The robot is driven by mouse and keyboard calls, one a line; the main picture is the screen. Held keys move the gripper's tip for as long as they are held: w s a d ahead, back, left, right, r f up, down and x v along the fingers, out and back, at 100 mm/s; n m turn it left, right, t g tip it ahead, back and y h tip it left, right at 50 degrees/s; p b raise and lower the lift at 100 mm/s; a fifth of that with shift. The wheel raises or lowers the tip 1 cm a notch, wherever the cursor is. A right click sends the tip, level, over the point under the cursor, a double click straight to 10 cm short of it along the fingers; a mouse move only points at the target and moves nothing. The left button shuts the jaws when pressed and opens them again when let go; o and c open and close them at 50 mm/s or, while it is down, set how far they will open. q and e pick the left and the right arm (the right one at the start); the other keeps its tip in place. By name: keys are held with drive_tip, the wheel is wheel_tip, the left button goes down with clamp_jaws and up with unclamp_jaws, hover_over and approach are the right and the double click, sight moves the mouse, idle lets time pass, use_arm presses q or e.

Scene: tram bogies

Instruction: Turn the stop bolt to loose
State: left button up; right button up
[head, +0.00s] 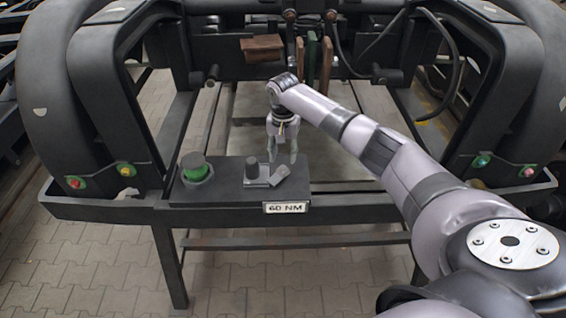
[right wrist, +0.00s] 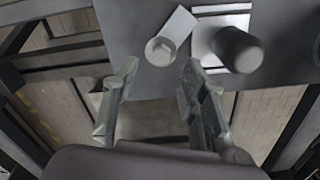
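In the head view a tilted grey plate (head: 280,182) lies on the dark shelf (head: 222,193). My right gripper (head: 283,157) points down above the shelf's back edge. In the right wrist view my right gripper (right wrist: 160,70) is open and empty, its fingertips apart, with the bolt head beyond the gap. I cannot tell whether it touches the bolt. My left gripper is not in view.
A dark cylinder (head: 252,167) on a grey base stands close beside the bolt. A green-banded round knob (head: 196,168) sits farther left. A "60 NM" label (head: 285,207) is on the shelf's front. Dark frame wheels and bars surround the shelf.

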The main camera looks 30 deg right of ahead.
sight(283, 167)
wheel_tip(283, 167, down, 5)
drive_tip(key=shift+f, duration=0.1)
drive_tip(key=shift+c, duration=0.5)
clamp_jaws()
